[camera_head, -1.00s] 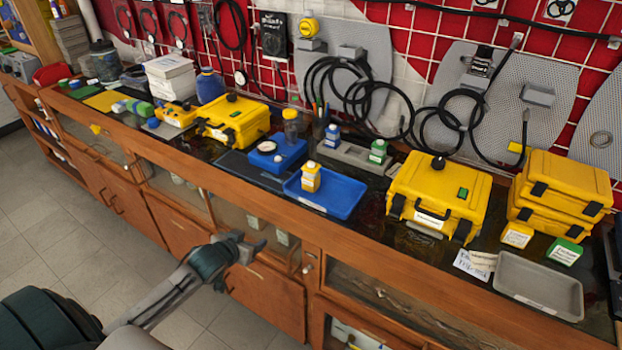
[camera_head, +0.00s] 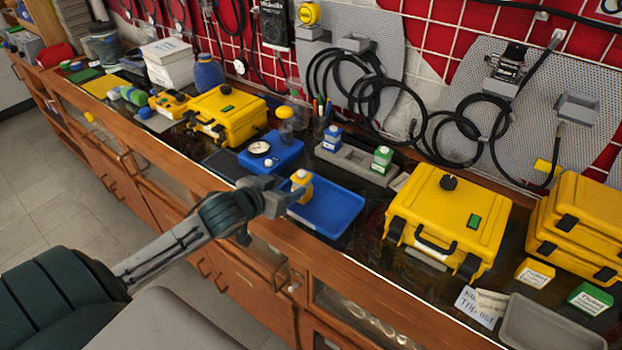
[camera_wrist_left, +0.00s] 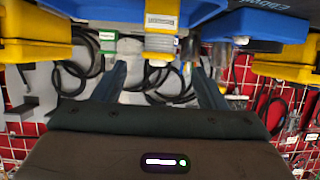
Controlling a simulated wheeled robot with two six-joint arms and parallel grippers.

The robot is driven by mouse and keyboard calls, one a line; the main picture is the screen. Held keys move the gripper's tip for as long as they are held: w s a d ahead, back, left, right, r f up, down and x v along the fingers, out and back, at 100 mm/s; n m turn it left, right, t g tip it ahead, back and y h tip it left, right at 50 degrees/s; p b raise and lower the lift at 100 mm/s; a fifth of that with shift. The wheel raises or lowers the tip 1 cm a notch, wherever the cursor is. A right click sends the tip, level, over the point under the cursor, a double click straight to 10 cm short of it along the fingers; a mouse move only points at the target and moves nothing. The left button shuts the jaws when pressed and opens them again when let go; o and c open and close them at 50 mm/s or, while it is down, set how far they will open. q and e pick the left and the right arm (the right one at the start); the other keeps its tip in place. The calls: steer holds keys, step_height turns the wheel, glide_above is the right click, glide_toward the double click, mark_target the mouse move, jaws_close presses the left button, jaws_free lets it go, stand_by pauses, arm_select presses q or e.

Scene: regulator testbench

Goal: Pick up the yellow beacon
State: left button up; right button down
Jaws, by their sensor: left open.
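The yellow beacon (camera_head: 302,182), a small yellow block-like piece with a rounded top and a pale label, stands upright in the shallow blue tray (camera_head: 338,214). My left gripper (camera_head: 284,197) is open at the tray's left edge, close beside the beacon, and partly hides its lower part. In the left wrist view, which looks upside down, the beacon (camera_wrist_left: 160,42) lies ahead between the two spread fingers (camera_wrist_left: 160,85). I cannot tell whether a finger touches it. My right gripper is not in view.
A blue gauge box (camera_head: 270,152) stands behind the tray. A large yellow case (camera_head: 450,215) is to its right, and another yellow case (camera_head: 228,114) is at back left. A grey holder (camera_head: 355,163) with small bottles lies behind. The wooden bench edge runs below my arm.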

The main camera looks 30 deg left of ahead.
mark_target(297, 181)
arm_select(q)
steer(key=x, duration=0.3)
steer(key=shift+w, duration=0.2)
steer(key=shift+w+f, duration=0.15)
steer(key=shift+w, duration=0.2)
steer(key=shift+w+f, duration=0.15)
steer(key=shift+w, duration=0.15)
steer(key=shift+w+d+f+p, duration=0.1)
steer(key=shift+w+f+p, duration=0.2)
steer(key=shift+w+p, duration=0.3)
steer(key=p+x, duration=0.1)
steer(key=x, duration=0.2)
steer(key=shift+f, duration=0.2)
steer(key=shift+w+f, duration=0.2)
steer(key=shift+w, duration=0.15)
steer(key=shift+s, duration=0.1)
steer(key=c, duration=1.1)
steer(key=shift+c, duration=0.2)
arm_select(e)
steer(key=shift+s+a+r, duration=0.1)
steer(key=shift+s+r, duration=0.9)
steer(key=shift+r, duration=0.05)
